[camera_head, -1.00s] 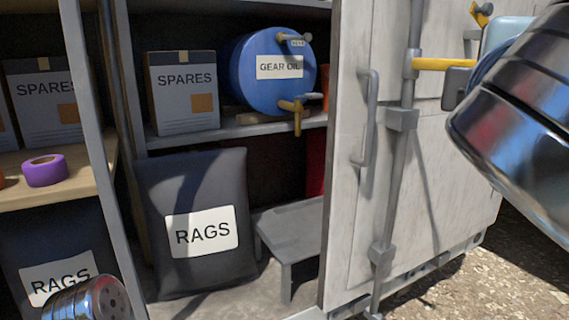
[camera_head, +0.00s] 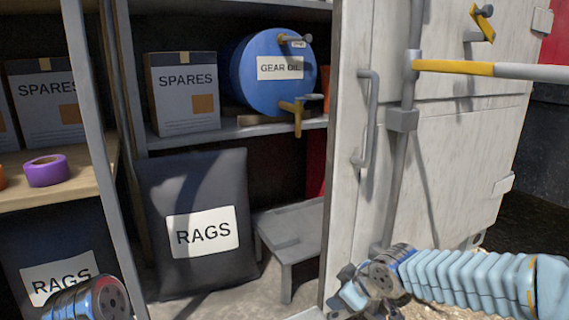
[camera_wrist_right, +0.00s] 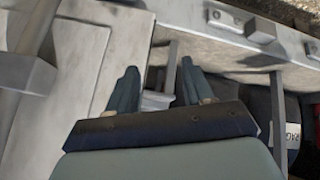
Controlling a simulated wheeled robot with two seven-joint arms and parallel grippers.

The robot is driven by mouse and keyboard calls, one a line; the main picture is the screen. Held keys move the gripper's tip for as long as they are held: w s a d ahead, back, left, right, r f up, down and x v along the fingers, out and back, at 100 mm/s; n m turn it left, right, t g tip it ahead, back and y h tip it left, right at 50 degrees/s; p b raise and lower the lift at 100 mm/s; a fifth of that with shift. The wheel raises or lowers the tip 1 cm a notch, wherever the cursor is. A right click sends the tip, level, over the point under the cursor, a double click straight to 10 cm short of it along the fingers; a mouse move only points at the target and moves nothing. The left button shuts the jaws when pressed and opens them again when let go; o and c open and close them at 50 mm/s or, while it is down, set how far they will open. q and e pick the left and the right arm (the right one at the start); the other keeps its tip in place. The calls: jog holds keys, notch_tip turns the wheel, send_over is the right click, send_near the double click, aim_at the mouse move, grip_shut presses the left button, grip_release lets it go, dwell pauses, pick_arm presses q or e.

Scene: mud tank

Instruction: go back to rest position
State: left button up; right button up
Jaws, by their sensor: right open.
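My right arm comes in from the right at the bottom of the head view, with its pale blue ribbed sleeve. My right gripper (camera_head: 350,296) is low in front of the cabinet door's lower edge. In the right wrist view my right gripper (camera_wrist_right: 158,78) shows two dark fingers spread apart, with nothing held between them. A rounded metal part of my left arm shows at the bottom left of the head view. My left gripper is not in view.
The cabinet door (camera_head: 460,150) stands open, with a handle (camera_head: 368,120) and a yellow-and-grey lever (camera_head: 490,69). Inside are a blue gear oil drum (camera_head: 262,92), a spares box (camera_head: 183,97), a rags bag (camera_head: 190,190) and a grey step (camera_head: 285,225). Purple tape (camera_head: 46,171) sits on the left shelf.

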jog(key=s+a+f+m+g+y, duration=0.1)
jog(key=s+f+m, duration=0.1)
jog(key=f, duration=0.6)
jog(key=s+a+f+m+g+y, duration=0.1)
jog(key=s+a+f+m+g, duration=0.15)
jog(key=f, duration=0.55)
jog(key=s+d+f+m+g+h, duration=0.1)
jog(key=s+f+m, duration=0.6)
jog(key=s+f, duration=1)
notch_tip(320, 180, down, 2)
jog(key=shift+s+d+f+g, duration=0.1)
jog(key=shift+s+d+g, duration=0.2)
jog(key=shift+d+g, duration=0.35)
